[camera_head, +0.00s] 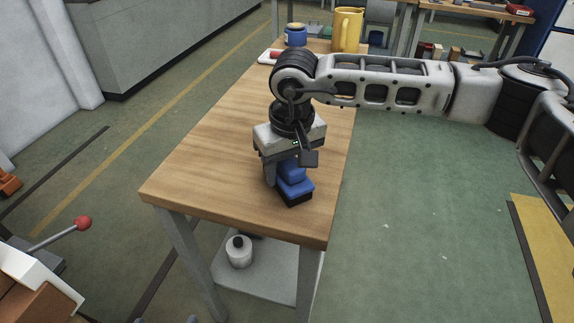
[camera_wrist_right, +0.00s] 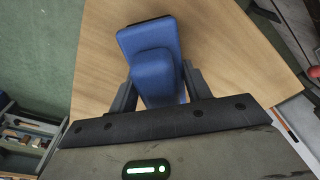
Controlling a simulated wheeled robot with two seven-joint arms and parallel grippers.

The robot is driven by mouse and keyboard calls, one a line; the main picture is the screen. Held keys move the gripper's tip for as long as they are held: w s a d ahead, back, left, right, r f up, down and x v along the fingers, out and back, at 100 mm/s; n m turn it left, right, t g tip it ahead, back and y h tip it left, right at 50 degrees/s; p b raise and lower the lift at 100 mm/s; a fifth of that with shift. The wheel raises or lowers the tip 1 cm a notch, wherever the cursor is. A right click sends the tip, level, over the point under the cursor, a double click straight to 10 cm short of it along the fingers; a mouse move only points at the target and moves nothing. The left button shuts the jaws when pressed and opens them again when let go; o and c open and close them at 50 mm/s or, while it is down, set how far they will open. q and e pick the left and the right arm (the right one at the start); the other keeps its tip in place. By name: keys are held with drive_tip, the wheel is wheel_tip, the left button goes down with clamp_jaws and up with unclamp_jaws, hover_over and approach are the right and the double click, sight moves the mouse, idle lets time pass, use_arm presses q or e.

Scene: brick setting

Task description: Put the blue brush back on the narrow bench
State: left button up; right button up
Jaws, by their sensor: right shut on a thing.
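The blue brush (camera_head: 294,187) has a blue body and a dark underside, and it is at the near part of the narrow wooden bench (camera_head: 215,160). My right gripper (camera_head: 290,178) points down over the bench and is shut on the brush. In the right wrist view the brush (camera_wrist_right: 150,62) sits between the two fingers of my right gripper (camera_wrist_right: 160,90), with the bench top (camera_wrist_right: 220,50) behind it. I cannot tell whether the brush's underside touches the bench top. My left gripper is not in view.
A yellow mug (camera_head: 347,30), a blue pot (camera_head: 295,36) and a white tray with something red (camera_head: 270,56) stand at the bench's far end. The bench top left of the brush is clear.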

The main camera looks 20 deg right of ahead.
drive_tip(key=shift+f, duration=0.1)
drive_tip(key=o, duration=1)
drive_tip(key=shift+c, duration=0.2)
drive_tip(key=shift+r, duration=0.3)
drive_tip(key=r, duration=0.4)
drive_tip(key=s+r, duration=0.1)
drive_tip(key=r, duration=0.6)
drive_tip(key=shift+s+d+r, duration=0.1)
drive_tip(key=shift+s+r, duration=0.1)
drive_tip(key=shift+r, duration=0.15)
drive_tip(key=shift+f, duration=0.1)
